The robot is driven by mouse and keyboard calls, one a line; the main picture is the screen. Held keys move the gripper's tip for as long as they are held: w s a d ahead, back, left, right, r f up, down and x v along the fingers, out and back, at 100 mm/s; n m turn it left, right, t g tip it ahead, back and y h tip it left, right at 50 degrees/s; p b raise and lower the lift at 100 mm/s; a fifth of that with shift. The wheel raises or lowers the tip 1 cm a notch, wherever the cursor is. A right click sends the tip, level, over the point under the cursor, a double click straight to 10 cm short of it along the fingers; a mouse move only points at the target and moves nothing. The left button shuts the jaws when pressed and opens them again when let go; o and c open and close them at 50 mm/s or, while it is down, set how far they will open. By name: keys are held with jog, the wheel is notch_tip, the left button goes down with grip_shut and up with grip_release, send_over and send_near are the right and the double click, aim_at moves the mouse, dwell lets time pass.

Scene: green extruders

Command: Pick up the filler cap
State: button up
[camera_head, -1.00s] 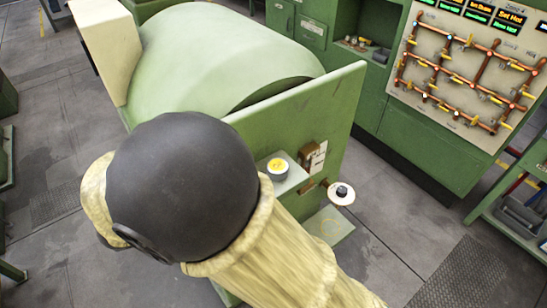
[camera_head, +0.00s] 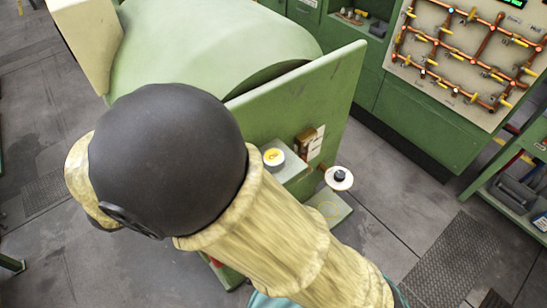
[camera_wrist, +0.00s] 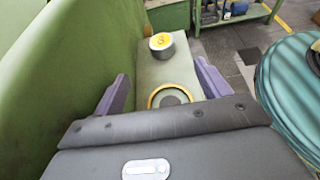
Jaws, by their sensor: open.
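A short grey cylinder with a yellow top marked like a 3 (camera_wrist: 161,44), which looks like the filler cap, stands upright at the far end of a narrow pale green shelf in the wrist view. It also shows on the shelf in the head view (camera_head: 274,158). My gripper (camera_wrist: 160,72) is open, with its purple fingers spread on either side of the shelf. The cap is beyond the fingertips, apart from them, and nothing is held. A yellow ring around a grey disc (camera_wrist: 171,97) lies nearer, between the fingers. My arm hides the gripper in the head view.
A green machine panel (camera_head: 300,110) stands close along the shelf, on the left in the wrist view. A white disc with a black knob (camera_head: 340,177) is right of the shelf. A rack (camera_head: 515,190) stands far right. Open floor (camera_head: 400,205) lies between.

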aim_at(272, 157)
jog(key=p+x, duration=0.4)
jog(key=x, duration=0.7)
jog(key=shift+w+d, duration=0.2)
jog(key=shift+d, duration=0.05)
jog(key=shift+w+d+f, duration=0.15)
jog(key=shift+d+f, duration=0.05)
jog(key=shift+f, duration=0.1)
jog(key=shift+w+d+p, duration=0.1)
jog(key=shift+d+p, duration=0.1)
jog(key=shift+p, duration=0.1)
jog(key=p+x, duration=0.2)
jog(key=x, duration=0.2)
jog(key=shift+d, duration=0.1)
jog(key=shift+w+d+f, duration=0.15)
jog(key=shift+d+f, duration=0.05)
jog(key=shift+f, duration=0.05)
jog(key=c, duration=1.2)
